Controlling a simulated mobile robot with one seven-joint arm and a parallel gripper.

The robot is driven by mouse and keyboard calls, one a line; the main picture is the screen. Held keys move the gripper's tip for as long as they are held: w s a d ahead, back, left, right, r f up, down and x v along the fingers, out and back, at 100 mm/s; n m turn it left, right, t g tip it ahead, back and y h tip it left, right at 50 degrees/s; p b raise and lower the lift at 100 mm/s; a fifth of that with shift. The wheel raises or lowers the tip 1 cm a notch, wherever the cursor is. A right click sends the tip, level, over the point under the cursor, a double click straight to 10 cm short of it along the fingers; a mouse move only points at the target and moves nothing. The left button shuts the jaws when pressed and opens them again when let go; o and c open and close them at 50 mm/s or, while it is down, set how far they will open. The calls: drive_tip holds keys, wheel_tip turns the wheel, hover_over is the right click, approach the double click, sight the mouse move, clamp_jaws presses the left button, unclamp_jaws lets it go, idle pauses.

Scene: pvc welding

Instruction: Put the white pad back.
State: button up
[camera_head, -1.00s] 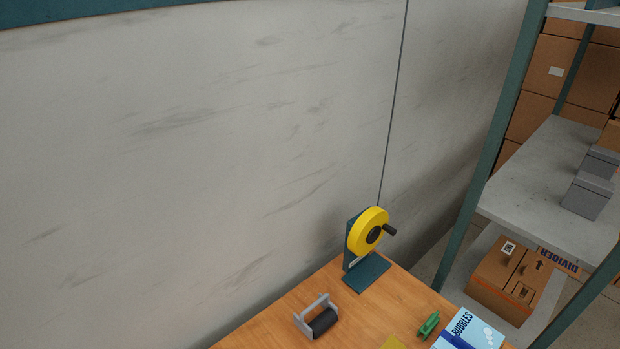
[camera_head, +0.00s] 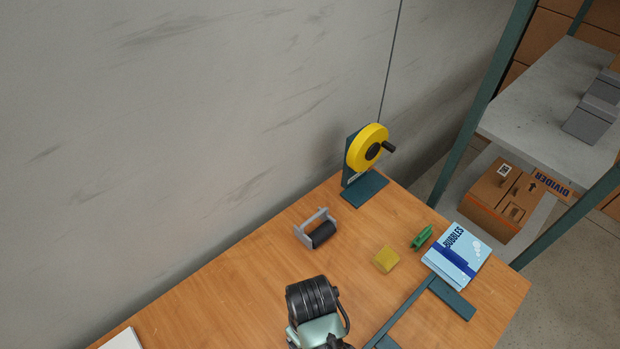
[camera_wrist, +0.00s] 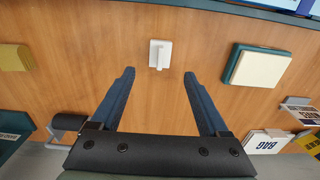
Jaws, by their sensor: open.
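In the wrist view, my gripper (camera_wrist: 159,74) is open and empty, its two blue fingers apart over the wooden table. A small white block (camera_wrist: 160,53) lies just beyond the fingertips, in line with the gap and not between them. A thicker cream-white pad (camera_wrist: 259,68) on a dark teal backing lies to the right, apart from the fingers. I cannot tell for sure which is the white pad. In the head view, my dark wrist shows at bottom centre; the fingertips are hidden there, and neither white piece shows clearly.
The wooden table (camera_head: 235,290) holds a grey-and-black roller (camera_head: 318,231), a yellow pad (camera_head: 386,259), a green clip (camera_head: 421,237), a light blue BUBBLES packet (camera_head: 458,255) and a yellow tape reel (camera_head: 367,148) on a stand. A white-and-blue bag (camera_wrist: 265,142) lies at lower right in the wrist view.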

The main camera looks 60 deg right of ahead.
drive_tip(key=w+d+r+n+t+h, duration=0.1)
drive_tip(key=w+r+t+h, duration=0.4)
drive_tip(key=w+r, duration=1.35)
drive_tip(key=w+a+r+t+y, duration=0.1)
drive_tip(key=w+a+r+t, duration=0.2)
drive_tip(key=r, duration=0.5)
drive_tip(key=w+a+r+t, duration=0.1)
drive_tip(key=w+r+t, duration=0.35)
drive_tip(key=r, duration=0.35)
drive_tip(key=s+a+r+n+t+y, duration=0.1)
drive_tip(key=a+r+t, duration=0.3)
drive_tip(key=r, duration=0.8)
drive_tip(key=s+a+r+t, duration=0.1)
drive_tip(key=a+r+t, duration=0.4)
drive_tip(key=r, duration=0.6)
drive_tip(key=s+a+r+t+y, duration=0.1)
drive_tip(key=s+a+r+t, duration=0.2)
drive_tip(key=r, duration=0.4)
drive_tip(key=s+a+r+t+y, duration=0.2)
drive_tip(key=s+a+r+t, duration=0.1)
drive_tip(key=s+r, duration=0.3)
drive_tip(key=shift+s+r+n, duration=0.3)
drive_tip(key=shift+r+n, duration=0.1)
drive_tip(key=shift+r, duration=0.55)
